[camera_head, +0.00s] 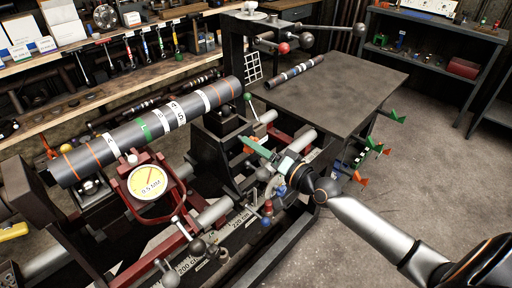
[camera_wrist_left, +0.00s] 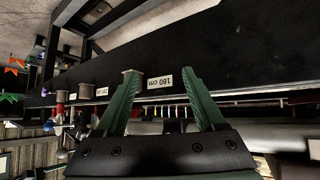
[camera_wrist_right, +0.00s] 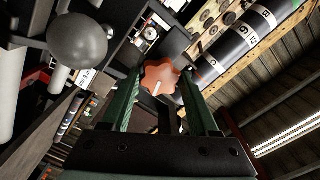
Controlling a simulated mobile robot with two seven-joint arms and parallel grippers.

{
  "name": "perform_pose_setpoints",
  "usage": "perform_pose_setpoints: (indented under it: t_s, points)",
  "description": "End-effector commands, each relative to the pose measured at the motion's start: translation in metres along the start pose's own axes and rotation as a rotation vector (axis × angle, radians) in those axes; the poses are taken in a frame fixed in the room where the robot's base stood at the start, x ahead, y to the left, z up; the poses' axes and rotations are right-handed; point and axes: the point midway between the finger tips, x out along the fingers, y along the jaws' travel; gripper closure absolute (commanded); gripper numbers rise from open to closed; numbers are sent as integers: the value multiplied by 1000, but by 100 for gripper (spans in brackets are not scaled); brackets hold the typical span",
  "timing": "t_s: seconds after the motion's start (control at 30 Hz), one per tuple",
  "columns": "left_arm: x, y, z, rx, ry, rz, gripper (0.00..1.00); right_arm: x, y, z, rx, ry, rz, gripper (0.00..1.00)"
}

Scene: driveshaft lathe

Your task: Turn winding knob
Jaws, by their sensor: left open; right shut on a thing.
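The winding knob (camera_wrist_right: 158,78) is an orange-red, lobed knob with a pale mark on its face, seen in the right wrist view. My right gripper (camera_wrist_right: 161,84) has its green fingers on either side of the knob and is shut on it. In the head view the right gripper (camera_head: 256,146) is at the middle of the machine, with only a little orange of the knob showing beside its green fingers. My left gripper (camera_wrist_left: 160,75) is open and empty, facing a dark rail with a "180 cm" label (camera_wrist_left: 159,82). It cannot be made out in the head view.
A dark striped shaft (camera_head: 108,149) lies across the machine's supports. A round yellow dial gauge (camera_head: 148,182) stands in front of it. Ball-ended levers (camera_head: 198,246) stick out near the front rail. A flat dark table (camera_head: 330,88) is behind; the floor at right is clear.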

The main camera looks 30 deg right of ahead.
Motion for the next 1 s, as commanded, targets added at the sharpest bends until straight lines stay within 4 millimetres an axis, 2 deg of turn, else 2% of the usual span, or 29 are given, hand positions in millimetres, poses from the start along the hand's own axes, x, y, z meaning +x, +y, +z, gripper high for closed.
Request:
perform_pose_setpoints:
  t_s: [0.07, 0.1, 0.33, 0.7, 0.87, 1.0]
  points:
    - [0, 0, 0, 0, 0, 0, 29, 0, 0, 0, 0, 1, 0, 95]
    - [0, 0, 0, 0, 0, 0, 29, 0, 0, 0, 0, 1, 0, 37]
    - [0, 0, 0, 0, 0, 0, 29, 0, 0, 0, -1, 0, 0, 11]
    - [0, 0, 0, 0, 0, 0, 29, -4, 1, 1, -2, -1, 1, 9]
    - [2, 0, 2, 0, 0, 0, 29, -20, 2, 1, -2, -2, 2, 9]
    - [4, 0, 4, 0, 0, 0, 29, -42, 2, 2, -3, -3, 3, 9]
